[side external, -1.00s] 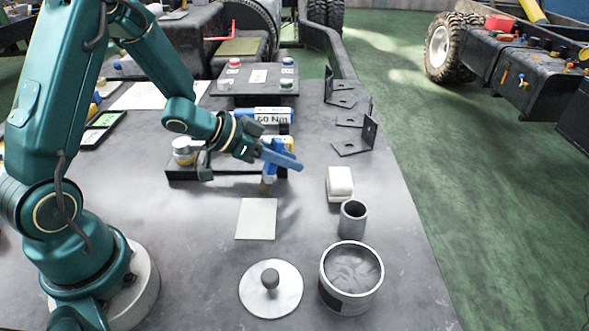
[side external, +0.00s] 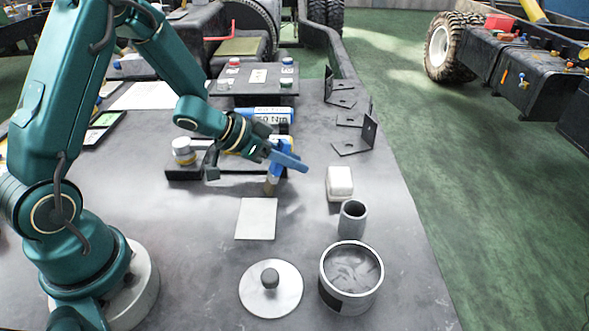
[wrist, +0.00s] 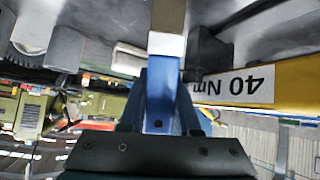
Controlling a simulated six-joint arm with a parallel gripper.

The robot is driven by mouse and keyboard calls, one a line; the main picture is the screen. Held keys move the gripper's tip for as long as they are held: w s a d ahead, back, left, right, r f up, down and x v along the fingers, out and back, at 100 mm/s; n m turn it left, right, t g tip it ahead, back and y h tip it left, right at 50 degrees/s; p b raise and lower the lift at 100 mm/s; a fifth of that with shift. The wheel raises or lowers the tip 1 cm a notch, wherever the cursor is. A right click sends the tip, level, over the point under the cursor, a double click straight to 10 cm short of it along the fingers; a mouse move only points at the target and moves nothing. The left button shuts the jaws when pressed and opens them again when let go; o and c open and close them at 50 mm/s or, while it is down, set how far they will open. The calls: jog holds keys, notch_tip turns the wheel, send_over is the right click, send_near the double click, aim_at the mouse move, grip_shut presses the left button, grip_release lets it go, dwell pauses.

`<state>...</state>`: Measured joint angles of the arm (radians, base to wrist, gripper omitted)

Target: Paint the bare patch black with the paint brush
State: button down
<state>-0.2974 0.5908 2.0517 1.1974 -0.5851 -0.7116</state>
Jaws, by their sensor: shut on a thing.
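My gripper (side external: 288,160) is shut on the paint brush (side external: 271,185), which hangs below the blue fingers with its brownish bristles down and a slight tilt. In the wrist view the brush (wrist: 160,95) shows its blue handle and pale metal band between the fingers. The brush tip is above the table, just behind and right of a pale square plate (side external: 256,218), which looks like the bare patch. An open tin (side external: 325,285) with grey-looking contents stands at the front right. Its black paint, if any, cannot be made out.
A round lid with a knob (side external: 270,290) lies left of the tin. A grey cup (side external: 352,220) and a white block (side external: 339,183) stand to the right. Dark brackets (side external: 355,138) and a tool rack (side external: 185,172) lie behind. A yellow tool marked 40 Nm (wrist: 240,85) shows close by.

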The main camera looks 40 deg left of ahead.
jog(key=shift+w+a+r+n+t+y, duration=0.15)
jog(key=shift+a+r+t+y, duration=0.15)
jog(key=shift+r, duration=0.25)
jog(key=shift+w+a+r+n+t+y, duration=0.1)
jog(key=shift+a+r+n+t+y, duration=0.1)
jog(key=shift+a+r+y, duration=0.25)
jog(key=shift+s+d, duration=2.05)
jog(key=shift+d, duration=0.2)
jog(key=shift+r, duration=2.95)
jog(key=shift+r, duration=0.15)
jog(key=shift+r, duration=1.35)
